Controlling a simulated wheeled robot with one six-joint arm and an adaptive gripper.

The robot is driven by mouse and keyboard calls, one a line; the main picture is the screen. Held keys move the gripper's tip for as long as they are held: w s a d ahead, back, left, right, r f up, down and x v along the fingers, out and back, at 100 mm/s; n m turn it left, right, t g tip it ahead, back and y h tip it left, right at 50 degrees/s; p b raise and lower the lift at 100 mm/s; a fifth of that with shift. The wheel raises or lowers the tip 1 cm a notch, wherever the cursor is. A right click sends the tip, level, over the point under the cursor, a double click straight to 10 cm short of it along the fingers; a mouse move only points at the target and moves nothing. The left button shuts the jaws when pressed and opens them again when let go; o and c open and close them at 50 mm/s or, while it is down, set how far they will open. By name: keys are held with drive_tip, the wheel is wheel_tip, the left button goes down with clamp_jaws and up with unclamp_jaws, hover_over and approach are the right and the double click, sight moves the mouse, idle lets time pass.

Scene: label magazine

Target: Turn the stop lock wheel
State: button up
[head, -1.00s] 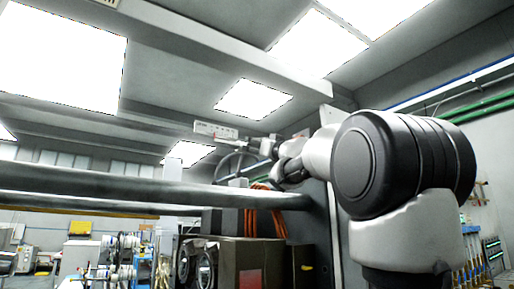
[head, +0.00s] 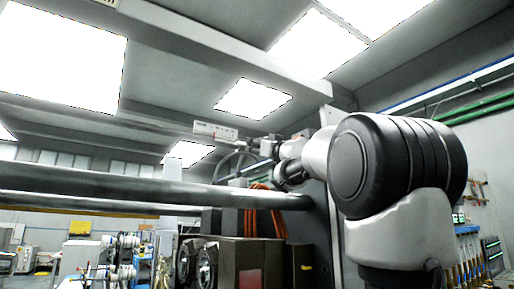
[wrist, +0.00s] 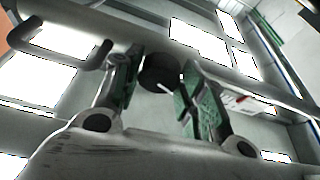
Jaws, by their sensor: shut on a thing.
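The stop lock wheel looks to be the dark round knob (wrist: 160,70) with a pale line on it, seen between my fingers in the wrist view. My gripper (wrist: 160,92) has a green-padded finger on either side of it and is shut on it. In the head view my gripper (head: 252,145) is at the upper part of the machine, just right of a white label plate (head: 215,130). The knob is too small and covered to make out there.
A long grey bar (head: 120,182) crosses the head view at left. Below my gripper are orange cables (head: 265,210) and a brown box-like unit (head: 245,262). A dark upright plate (head: 318,225) stands beside my arm. Open room with benches lies far left.

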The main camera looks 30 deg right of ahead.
drive_tip(key=n+y, duration=0.1)
drive_tip(key=n, duration=0.3)
drive_tip(key=n+y, duration=0.1)
drive_tip(key=shift+d+n+g+y, duration=0.3)
drive_tip(key=shift+n+g, duration=0.1)
drive_tip(key=n+g, duration=0.2)
drive_tip(key=n, duration=0.6)
drive_tip(key=r+n+g, duration=0.1)
drive_tip(key=n+g, duration=0.2)
drive_tip(key=n, duration=0.5)
drive_tip(key=n+g, duration=0.2)
drive_tip(key=n, duration=0.6)
drive_tip(key=shift+r+g, duration=0.35)
drive_tip(key=shift+g, duration=0.05)
drive_tip(key=shift+n+h, duration=0.4)
drive_tip(key=shift+n, duration=0.1)
drive_tip(key=o, duration=1)
drive_tip(key=shift+o, duration=0.2)
drive_tip(key=shift+r, duration=0.1)
